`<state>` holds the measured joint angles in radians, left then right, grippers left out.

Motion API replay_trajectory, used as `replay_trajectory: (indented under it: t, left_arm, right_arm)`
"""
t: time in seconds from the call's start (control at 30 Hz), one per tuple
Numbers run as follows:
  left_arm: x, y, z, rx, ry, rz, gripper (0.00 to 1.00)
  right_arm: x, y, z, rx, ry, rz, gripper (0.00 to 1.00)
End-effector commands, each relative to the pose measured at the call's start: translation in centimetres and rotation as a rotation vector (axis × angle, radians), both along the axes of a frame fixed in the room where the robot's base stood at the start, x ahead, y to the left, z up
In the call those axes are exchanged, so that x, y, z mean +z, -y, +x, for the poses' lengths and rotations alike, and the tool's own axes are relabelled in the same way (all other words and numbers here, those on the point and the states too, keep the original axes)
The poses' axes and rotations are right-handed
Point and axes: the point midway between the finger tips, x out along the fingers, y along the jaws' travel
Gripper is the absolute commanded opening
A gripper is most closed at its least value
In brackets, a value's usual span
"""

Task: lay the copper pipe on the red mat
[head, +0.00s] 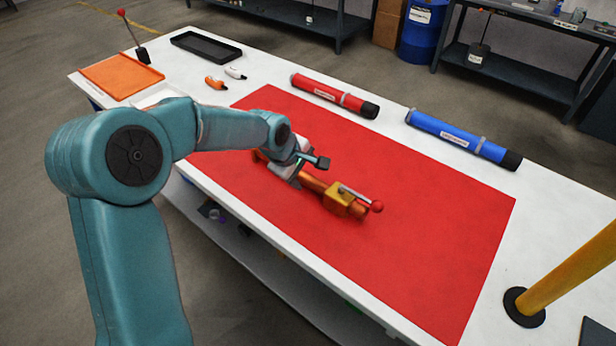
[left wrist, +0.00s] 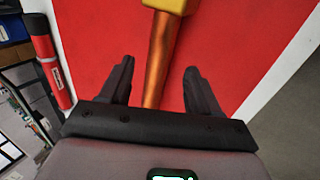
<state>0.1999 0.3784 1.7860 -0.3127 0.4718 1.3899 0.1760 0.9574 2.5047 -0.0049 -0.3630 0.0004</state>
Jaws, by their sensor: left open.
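The copper pipe (head: 315,184) lies on the red mat (head: 420,230), near the mat's left front part. A yellow valve block (head: 339,198) with a red-knobbed lever sits near its right end. My left gripper (head: 308,170) is over the pipe's left half and partly hides it. In the left wrist view, my left gripper (left wrist: 157,85) is open, its two dark fingers spread on either side of the copper pipe (left wrist: 160,60), with gaps to both. The yellow block (left wrist: 165,5) is at the top edge there. My right gripper is not in view.
A red tube (head: 330,94) and a blue tube (head: 460,138) lie along the table's far side. An orange tray (head: 121,76), a black tray (head: 205,46) and two small bottles are at the back left. A yellow post (head: 570,270) stands at the right. The mat's right part is clear.

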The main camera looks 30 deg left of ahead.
Motion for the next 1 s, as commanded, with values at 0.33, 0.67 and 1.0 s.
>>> replay_trajectory:
  t: [0.33, 0.67, 1.0]
  left_arm:
    - [5.7, -0.4, -2.9, -0.001, 0.001, -0.001, 0.62]
    - [6.3, -0.5, -3.3, -0.001, -0.001, 0.000, 0.62]
    - [6.2, -0.5, -3.3, -0.001, -0.001, 0.000, 0.62]
  right_arm:
    - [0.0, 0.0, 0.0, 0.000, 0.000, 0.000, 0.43]
    - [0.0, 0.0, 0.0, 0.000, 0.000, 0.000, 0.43]
    - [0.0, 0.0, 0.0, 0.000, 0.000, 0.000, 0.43]
